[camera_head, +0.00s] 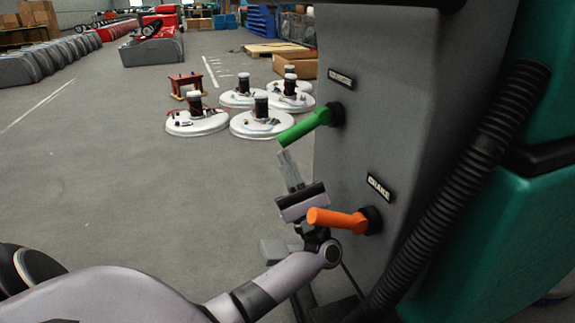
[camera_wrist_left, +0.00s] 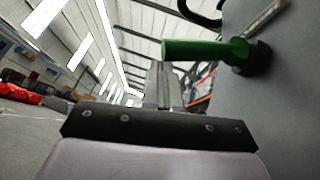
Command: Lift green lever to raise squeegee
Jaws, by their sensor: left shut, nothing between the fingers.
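The green lever (camera_head: 306,127) sticks out to the left from the grey panel of the machine, below a small label plate (camera_head: 341,78). My left gripper (camera_head: 283,156) is below the green lever's free end, with its fingers pointing up and shut on nothing. In the left wrist view the green lever (camera_wrist_left: 200,49) crosses above the fingertips (camera_wrist_left: 158,66). I cannot tell for sure whether they touch it. The squeegee is not visible. My right gripper is not in view.
An orange lever (camera_head: 336,220) under a brake label (camera_head: 379,187) sits lower on the grey panel (camera_head: 390,110), close to my left wrist. A black ribbed hose (camera_head: 460,180) runs down the machine's right side. Round white scrubber parts (camera_head: 262,124) stand on the floor beyond. Open floor (camera_head: 120,200) lies left.

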